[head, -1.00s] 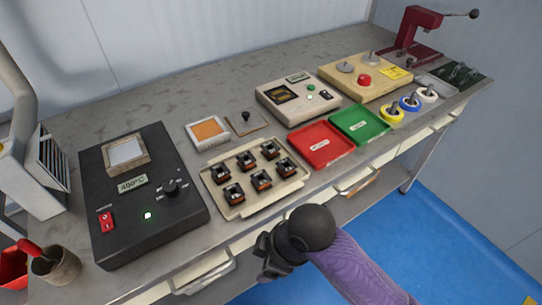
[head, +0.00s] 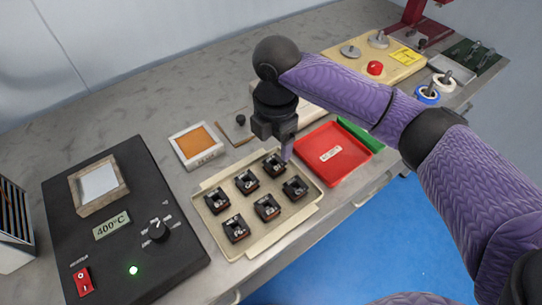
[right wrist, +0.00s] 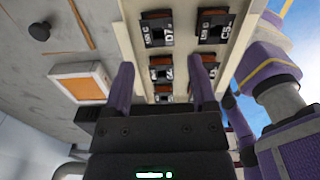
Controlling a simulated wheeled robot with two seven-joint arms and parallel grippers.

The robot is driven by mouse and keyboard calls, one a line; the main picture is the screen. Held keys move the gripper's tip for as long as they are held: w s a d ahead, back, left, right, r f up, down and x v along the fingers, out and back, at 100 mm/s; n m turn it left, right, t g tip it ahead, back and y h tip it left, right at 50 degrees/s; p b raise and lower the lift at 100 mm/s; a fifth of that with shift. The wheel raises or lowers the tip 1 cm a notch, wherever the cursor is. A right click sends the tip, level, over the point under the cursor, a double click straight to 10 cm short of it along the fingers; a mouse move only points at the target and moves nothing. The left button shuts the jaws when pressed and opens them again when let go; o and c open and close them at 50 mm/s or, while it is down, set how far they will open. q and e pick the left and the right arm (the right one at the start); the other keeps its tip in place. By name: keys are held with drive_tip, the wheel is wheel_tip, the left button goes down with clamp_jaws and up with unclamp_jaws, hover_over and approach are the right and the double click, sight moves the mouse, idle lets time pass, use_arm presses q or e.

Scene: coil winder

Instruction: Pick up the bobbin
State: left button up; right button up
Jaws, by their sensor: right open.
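Several black bobbins with orange-brown sides sit in two rows in a cream tray (head: 236,246). They include a back right bobbin (head: 274,164), a front right bobbin (head: 295,188) and a front left bobbin (head: 235,229). My right gripper (head: 286,150) is above the back right corner of the tray, its fingers pointing down. In the right wrist view the gripper (right wrist: 164,88) is open, with its two purple fingers apart. A bobbin (right wrist: 161,72) shows between them in that view; I cannot tell how far below it is. My left gripper is not in view.
A black heater box (head: 128,240) reading 400°C stands left of the tray. A red tray (head: 345,165) is to its right, and an orange-padded frame (head: 197,145) lies behind it. My right arm hides part of the instrument box and green tray.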

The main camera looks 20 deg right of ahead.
sight(271, 165)
drive_tip(key=f+b, duration=0.1)
drive_tip(key=f, duration=0.1)
drive_tip(key=f+b, duration=0.1)
drive_tip(key=f, duration=0.1)
drive_tip(key=a+f+b, duration=0.1)
drive_tip(key=f, duration=0.2)
drive_tip(key=shift+s, duration=0.1)
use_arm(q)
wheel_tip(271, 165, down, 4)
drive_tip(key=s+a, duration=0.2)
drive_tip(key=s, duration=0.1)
use_arm(e)
drive_tip(key=shift+f, duration=0.4)
drive_tip(key=shift+r, duration=0.2)
clamp_jaws()
wheel_tip(271, 165, up, 10)
drive_tip(key=p, duration=0.4)
drive_tip(key=shift+f, duration=0.15)
drive_tip(key=shift+r, duration=0.2)
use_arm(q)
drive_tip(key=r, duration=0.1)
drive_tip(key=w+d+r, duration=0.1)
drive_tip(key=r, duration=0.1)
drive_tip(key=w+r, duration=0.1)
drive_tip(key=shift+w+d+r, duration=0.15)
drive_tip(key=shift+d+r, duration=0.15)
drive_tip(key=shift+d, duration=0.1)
